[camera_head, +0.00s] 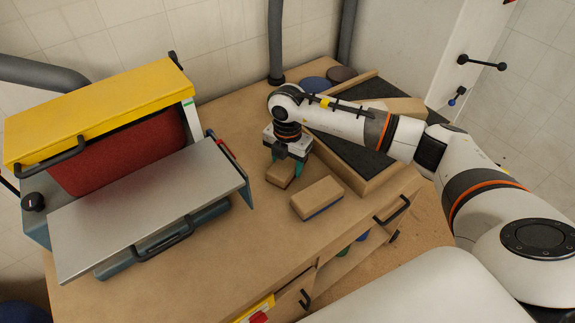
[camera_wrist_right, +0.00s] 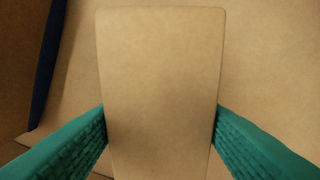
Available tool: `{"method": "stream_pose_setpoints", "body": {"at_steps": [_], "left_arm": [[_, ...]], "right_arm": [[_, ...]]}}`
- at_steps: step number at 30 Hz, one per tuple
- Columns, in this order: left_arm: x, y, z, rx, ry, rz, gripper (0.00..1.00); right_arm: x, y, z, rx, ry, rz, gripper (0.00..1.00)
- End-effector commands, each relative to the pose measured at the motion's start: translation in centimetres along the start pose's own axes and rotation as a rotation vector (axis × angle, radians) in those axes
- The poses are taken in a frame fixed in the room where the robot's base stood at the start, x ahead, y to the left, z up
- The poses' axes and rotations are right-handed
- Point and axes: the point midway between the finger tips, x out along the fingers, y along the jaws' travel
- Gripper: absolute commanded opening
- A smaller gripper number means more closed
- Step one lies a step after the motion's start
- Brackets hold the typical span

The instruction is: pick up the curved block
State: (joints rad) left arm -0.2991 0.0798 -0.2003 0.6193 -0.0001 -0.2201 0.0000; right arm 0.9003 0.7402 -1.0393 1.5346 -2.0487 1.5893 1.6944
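A small tan block (camera_head: 280,174) is on the wooden worktop, under my right gripper (camera_head: 288,166). In the right wrist view the block (camera_wrist_right: 160,75) fills the middle, with a flat face and slightly rounded corners; no clear curve shows. The teal fingers of my right gripper (camera_wrist_right: 161,125) press against its left and right sides, so it is shut on the block. I cannot tell whether the block is raised off the worktop. A larger tan block (camera_head: 317,196) with a blue underside lies just to the right. My left gripper is not in view.
A sanding machine with a yellow cover (camera_head: 95,108) and a grey metal table (camera_head: 145,207) stands at the left. A dark-lined wooden tray (camera_head: 345,165) is behind the larger block. Blue and brown discs (camera_head: 314,84) lie at the back. The front worktop (camera_head: 235,250) is clear.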

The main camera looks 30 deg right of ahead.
Motion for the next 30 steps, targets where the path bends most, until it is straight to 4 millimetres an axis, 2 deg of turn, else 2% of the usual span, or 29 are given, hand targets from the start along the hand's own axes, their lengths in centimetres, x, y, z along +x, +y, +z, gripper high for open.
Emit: {"method": "stream_pose_setpoints", "body": {"at_steps": [1, 4, 6, 11, 15, 24, 30], "left_arm": [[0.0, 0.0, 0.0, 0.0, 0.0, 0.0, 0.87], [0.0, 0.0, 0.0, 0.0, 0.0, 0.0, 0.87], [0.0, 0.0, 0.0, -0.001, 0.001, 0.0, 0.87], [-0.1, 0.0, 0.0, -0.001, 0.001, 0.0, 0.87], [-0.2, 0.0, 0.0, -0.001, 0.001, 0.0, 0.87], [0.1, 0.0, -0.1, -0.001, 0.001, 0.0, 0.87], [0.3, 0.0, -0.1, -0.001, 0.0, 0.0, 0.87]], "right_arm": [[0.0, 0.0, 0.0, 0.0, 0.0, 0.0, 0.45], [0.0, 0.0, 0.0, 0.0, 0.0, 0.0, 0.29], [-0.1, 0.0, 0.0, 0.0, 0.0, -0.001, 0.22], [-0.1, 0.0, 0.0, 0.0, 0.0, -0.001, 0.21], [-1.2, -0.1, -0.1, 0.001, 0.002, -0.004, 0.21], [-7.1, -0.1, -0.1, 0.0, 0.002, -0.005, 0.21], [-9.9, -0.1, 0.0, 0.0, 0.001, -0.002, 0.21]]}}
